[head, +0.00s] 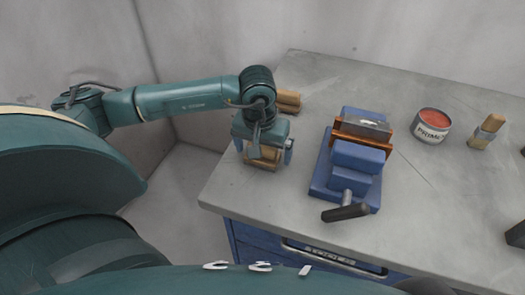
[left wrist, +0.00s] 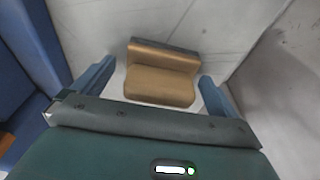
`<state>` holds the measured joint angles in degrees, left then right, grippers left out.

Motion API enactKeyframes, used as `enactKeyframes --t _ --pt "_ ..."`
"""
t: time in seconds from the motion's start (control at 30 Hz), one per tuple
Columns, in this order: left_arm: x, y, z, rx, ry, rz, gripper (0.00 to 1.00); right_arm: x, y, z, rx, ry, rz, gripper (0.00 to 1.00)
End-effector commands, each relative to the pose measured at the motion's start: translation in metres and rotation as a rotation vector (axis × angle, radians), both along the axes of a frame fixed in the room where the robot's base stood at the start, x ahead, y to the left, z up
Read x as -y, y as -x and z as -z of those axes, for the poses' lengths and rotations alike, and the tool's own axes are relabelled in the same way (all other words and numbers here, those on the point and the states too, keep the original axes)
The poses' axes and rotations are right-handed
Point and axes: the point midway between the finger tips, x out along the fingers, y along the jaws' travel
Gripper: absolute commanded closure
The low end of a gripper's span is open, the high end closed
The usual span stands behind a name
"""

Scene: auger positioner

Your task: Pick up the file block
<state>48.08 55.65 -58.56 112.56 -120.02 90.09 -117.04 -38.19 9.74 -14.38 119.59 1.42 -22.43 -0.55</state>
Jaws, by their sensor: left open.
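The file block (head: 262,163), a tan wooden block with a stepped shape, sits on the grey workbench near its left edge. In the left wrist view the file block (left wrist: 160,82) shows a rounded near part and a dark grey strip along its far edge. My left gripper (head: 264,152) is above it, pointing down, with its blue fingers apart. In the left wrist view the left gripper (left wrist: 155,74) has one finger on each side of the block, with a gap at both sides. The gripper partly hides the block in the head view. My right gripper is not in view.
A blue vise (head: 355,158) with a dark handle holds an orange-brown and metal piece, right of the gripper. Another wooden block (head: 288,101) lies behind the gripper. A primer can (head: 431,126) and a wooden piece with a grey band (head: 486,131) stand farther right.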

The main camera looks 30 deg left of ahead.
Motion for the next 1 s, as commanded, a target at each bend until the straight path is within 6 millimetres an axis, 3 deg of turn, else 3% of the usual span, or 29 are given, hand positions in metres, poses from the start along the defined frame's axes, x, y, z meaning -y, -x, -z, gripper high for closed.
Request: enactKeyframes --t 0.23,0.9,1.0 --pt "0.0000 -0.0005 0.0014 0.001 0.000 0.000 0.03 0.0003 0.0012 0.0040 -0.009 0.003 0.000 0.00" --pt "0.0000 -0.0005 0.0008 0.001 0.001 -0.001 0.57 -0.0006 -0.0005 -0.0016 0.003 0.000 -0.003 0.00" --pt "0.0000 -0.0009 0.0002 0.003 0.000 -0.001 0.57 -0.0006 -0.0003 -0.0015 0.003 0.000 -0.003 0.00"
